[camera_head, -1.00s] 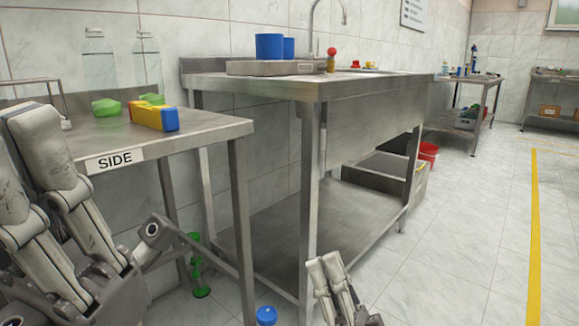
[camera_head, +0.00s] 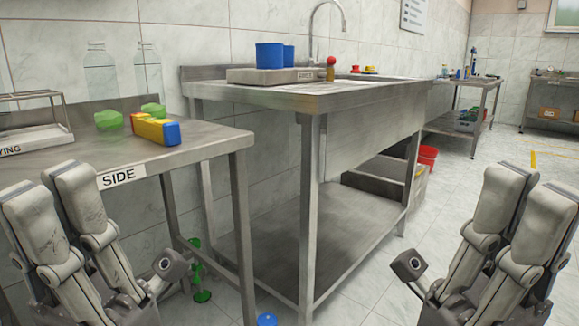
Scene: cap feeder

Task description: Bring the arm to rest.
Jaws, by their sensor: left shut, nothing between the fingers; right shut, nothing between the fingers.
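My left gripper (camera_head: 52,186) is at the lower left, in front of the side table. Its fingers are raised and it is shut with nothing in it. My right gripper (camera_head: 531,191) is at the lower right, over the tiled floor as seen from here. Its fingers are also raised, and it is shut and empty. The two grippers stand wide apart, at about the same height in the picture. Neither appears to touch anything. The lower parts of both arms are cut off by the bottom edge.
The side table (camera_head: 206,142) at left holds a yellow and blue block (camera_head: 156,128), green pieces (camera_head: 110,120) and clear bottles. The sink table (camera_head: 310,98) in the middle carries blue cups (camera_head: 270,56). A green item (camera_head: 202,296) and a blue item (camera_head: 266,319) are low between the tables.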

